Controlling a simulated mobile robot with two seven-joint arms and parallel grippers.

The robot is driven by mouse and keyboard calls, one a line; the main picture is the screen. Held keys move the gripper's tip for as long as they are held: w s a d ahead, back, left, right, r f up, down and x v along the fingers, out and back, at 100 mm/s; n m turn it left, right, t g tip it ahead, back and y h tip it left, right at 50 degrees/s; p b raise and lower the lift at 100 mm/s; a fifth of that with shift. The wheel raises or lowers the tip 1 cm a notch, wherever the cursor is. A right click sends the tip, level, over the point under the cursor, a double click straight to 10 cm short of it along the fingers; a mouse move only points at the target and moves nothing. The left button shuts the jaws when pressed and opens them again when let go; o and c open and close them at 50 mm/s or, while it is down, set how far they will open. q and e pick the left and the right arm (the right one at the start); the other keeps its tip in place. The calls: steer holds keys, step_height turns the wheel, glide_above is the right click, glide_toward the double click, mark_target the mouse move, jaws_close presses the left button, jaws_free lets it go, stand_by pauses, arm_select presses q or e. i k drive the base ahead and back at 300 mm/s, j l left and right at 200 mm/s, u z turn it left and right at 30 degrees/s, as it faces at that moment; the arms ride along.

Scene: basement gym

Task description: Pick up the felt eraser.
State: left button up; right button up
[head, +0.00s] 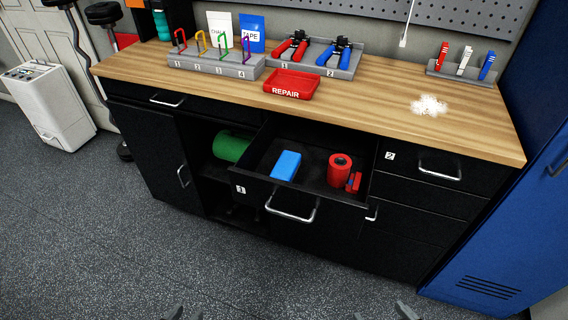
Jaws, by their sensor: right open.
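A blue block (286,166), which looks like the felt eraser, lies in the left part of the open drawer (318,195) marked 1. My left gripper (186,314) shows only as grey tips at the bottom edge, and whether it is open cannot be made out. My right gripper (382,314) is open and empty at the bottom edge, with its two fingertips apart. Both grippers are over the floor in front of the bench, well away from the blue block.
A red roll (339,169) and a small red item (354,182) share the drawer, to the right of the block. A green cylinder (230,146) lies in the open cabinet bay. The worktop (375,98) holds a red REPAIR tray (291,84), tool racks and white powder (429,105).

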mark_target(286, 168)
steer(key=i+j+u, duration=0.15)
steer(key=j, duration=0.2)
steer(key=i+j+u, duration=0.15)
steer(key=k+j+u, duration=0.2)
steer(key=i+j+z, duration=0.15)
steer(key=i, duration=0.4)
